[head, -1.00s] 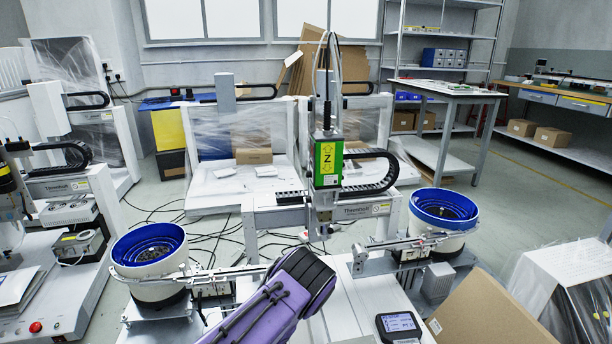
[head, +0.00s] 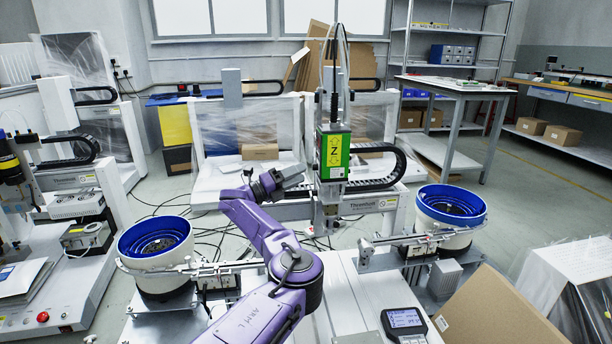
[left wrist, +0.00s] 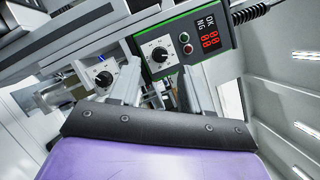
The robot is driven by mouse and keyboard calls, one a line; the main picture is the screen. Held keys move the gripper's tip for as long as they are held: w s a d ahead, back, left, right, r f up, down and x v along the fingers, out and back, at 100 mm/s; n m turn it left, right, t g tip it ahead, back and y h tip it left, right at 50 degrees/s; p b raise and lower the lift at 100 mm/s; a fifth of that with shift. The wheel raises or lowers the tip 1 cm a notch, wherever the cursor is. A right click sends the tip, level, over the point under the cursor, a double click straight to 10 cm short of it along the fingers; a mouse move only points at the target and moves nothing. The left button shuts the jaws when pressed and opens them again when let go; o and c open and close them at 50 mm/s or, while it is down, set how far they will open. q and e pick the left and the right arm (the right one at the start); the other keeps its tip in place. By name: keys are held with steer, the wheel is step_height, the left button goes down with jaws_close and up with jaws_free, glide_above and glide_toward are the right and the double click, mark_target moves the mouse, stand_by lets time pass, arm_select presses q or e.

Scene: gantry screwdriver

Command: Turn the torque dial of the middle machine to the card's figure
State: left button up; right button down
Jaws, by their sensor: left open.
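The middle machine (head: 332,158) stands ahead with a green Z-marked head unit. My left gripper (head: 292,176) is raised just left of that unit, its jaws turned away from the head camera. In the left wrist view, its two pale fingers are spread apart and empty. Beyond them is a green-edged panel (left wrist: 211,62) with a dial (left wrist: 160,54), buttons and a red OK/NG display. A second dial (left wrist: 104,79) sits to the left. The fingers appear apart from both dials. I cannot tell which is the torque dial or read their settings. No card figure is readable.
Blue-lined feeder bowls stand left (head: 156,247) and right (head: 450,209) of the machine. A handheld display unit (head: 404,322) lies at the front, beside a cardboard sheet (head: 500,310). Another machine (head: 75,185) stands at the left. Cables lie on the floor behind.

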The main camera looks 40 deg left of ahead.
mark_target(318, 162)
arm_select(q)
steer(key=shift+x, duration=1.85)
arm_select(e)
steer(key=shift+s+a+f+n+g+y, duration=0.1)
steer(key=shift+s+f+n+g+y, duration=0.2)
steer(key=shift+s+f+n+g, duration=0.15)
